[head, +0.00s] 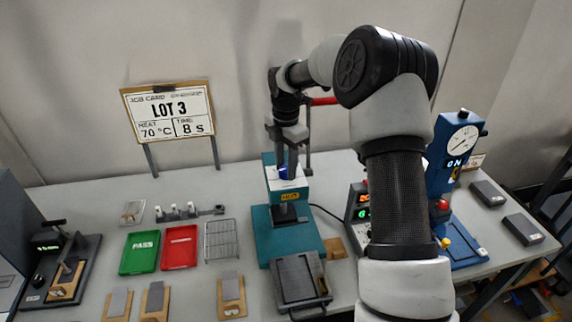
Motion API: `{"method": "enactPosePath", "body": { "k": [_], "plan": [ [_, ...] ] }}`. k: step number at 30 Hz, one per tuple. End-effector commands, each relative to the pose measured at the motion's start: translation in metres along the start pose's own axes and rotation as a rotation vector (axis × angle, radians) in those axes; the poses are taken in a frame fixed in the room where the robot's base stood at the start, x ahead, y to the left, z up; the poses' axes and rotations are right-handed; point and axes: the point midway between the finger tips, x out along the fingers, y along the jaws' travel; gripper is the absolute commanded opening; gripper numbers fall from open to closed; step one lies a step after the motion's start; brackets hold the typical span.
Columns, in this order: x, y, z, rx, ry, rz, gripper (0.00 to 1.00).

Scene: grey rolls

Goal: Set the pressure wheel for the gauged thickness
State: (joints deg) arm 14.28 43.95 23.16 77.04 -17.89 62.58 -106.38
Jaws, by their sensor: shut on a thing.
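A teal press (290,242) stands in the middle of the table, with a white top block. My gripper (288,168) points down at the press's top and is shut on a small blue part there, which looks like the pressure wheel (284,174). The fingers hide most of the wheel, and its setting cannot be read. A dark device with a small green display (46,247) sits at the far left; its digits are too small to read. A blue stand with a round dial (460,140) is at the right, partly behind my arm.
A green PASS tray (139,252), a red tray (179,247) and a wire rack (220,240) lie left of the press. A control box (359,212) with lit displays is partly behind my arm.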

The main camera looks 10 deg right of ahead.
Motion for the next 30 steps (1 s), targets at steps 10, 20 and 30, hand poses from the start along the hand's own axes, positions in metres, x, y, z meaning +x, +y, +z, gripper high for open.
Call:
{"method": "enactPosePath", "body": {
  "k": [10, 20, 30],
  "plan": [
    [-0.001, 0.001, -0.001, -0.007, 0.000, 0.002, 0.10],
    [0.000, 0.000, -0.001, -0.004, 0.000, 0.001, 0.51],
    [-0.026, 0.001, 0.001, -0.002, -0.002, 0.004, 0.51]
  ]
}}
